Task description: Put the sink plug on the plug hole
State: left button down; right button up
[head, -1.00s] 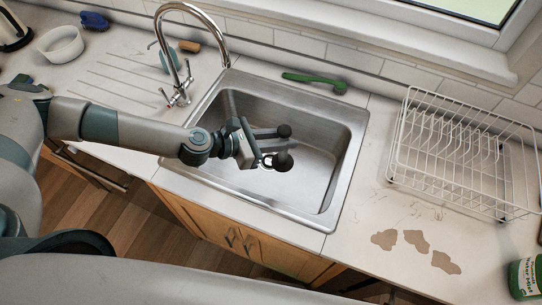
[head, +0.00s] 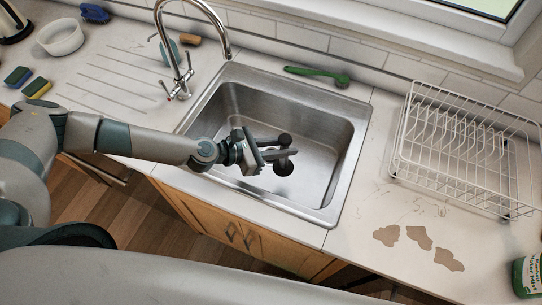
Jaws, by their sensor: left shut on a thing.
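My left gripper (head: 288,148) reaches over the steel sink basin (head: 320,187) from the left. Its fingers are close together. A dark round thing, apparently the sink plug (head: 283,168), shows just below the fingertips, and the jaws are shut on it. The fingers hide its upper part. I cannot tell whether it touches the basin floor. The plug hole cannot be made out clearly; the gripper covers that part of the basin. My right gripper is not in view.
A chrome tap (head: 181,85) arches at the sink's back left. A green brush (head: 316,73) lies behind the sink. A white dish rack (head: 460,150) stands to the right, with brown stains (head: 388,235) before it. Sponges (head: 38,88) and a white bowl (head: 60,37) are at left.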

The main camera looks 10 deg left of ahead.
pick_arm(q)
jog(key=w+a+f+b, duration=0.6)
jog(key=w+f, duration=0.1)
jog(key=w, duration=0.3)
dwell(0.3)
notch_tip(320, 180, down, 4)
jog(key=shift+r+b, duration=0.1)
jog(key=shift+b, duration=0.2)
dwell(0.4)
